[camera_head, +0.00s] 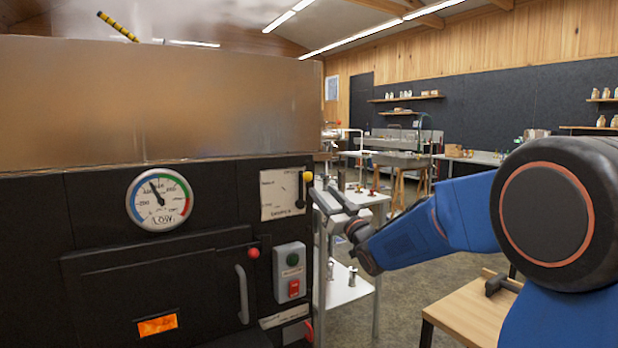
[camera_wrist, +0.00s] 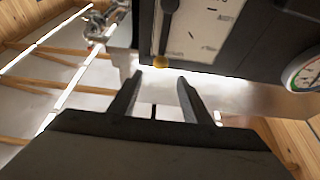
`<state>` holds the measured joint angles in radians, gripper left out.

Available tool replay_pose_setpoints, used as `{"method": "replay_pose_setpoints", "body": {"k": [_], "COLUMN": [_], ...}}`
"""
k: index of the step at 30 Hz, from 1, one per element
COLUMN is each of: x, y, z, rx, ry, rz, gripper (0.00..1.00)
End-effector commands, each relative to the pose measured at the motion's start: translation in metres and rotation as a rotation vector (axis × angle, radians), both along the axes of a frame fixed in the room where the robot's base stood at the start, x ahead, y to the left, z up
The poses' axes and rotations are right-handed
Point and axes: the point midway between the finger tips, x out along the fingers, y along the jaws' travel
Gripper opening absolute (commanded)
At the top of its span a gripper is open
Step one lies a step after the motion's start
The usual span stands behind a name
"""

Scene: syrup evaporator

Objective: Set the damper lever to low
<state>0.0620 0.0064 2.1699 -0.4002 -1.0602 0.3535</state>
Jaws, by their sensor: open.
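The damper lever is a dark bar with a yellow knob (camera_head: 308,177) at its top. It stands roughly upright at the right edge of a white scale plate (camera_head: 278,196) on the black evaporator front. My gripper (camera_head: 326,194) is open and empty, just right of the lever and close to the knob. The wrist view is turned over: the yellow knob (camera_wrist: 160,62) shows just beyond the gap between my open fingertips (camera_wrist: 160,78), with the dark lever (camera_wrist: 168,25) above it. Contact cannot be made out. The plate's small lettering is not readable.
A round gauge (camera_head: 159,200) sits left of the plate. A grey switch box (camera_head: 289,272) with green and red buttons and a door handle (camera_head: 242,294) are below. A metal pan (camera_head: 160,100) rises above. A white shelf cart (camera_head: 348,290) stands behind my gripper.

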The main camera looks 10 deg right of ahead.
Motion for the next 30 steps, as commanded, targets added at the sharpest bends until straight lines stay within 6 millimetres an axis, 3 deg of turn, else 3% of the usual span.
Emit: {"method": "replay_pose_setpoints", "body": {"k": [15,21,30], "x": [0.076,0.091,0.094], "y": [0.025,0.030,0.031], "z": [0.033,0.039,0.041], "rx": [0.000,0.000,0.000], "ry": [0.000,0.000,0.001], "rz": [0.000,0.000,0.000], "gripper": [0.44,0.44,0.44]}}
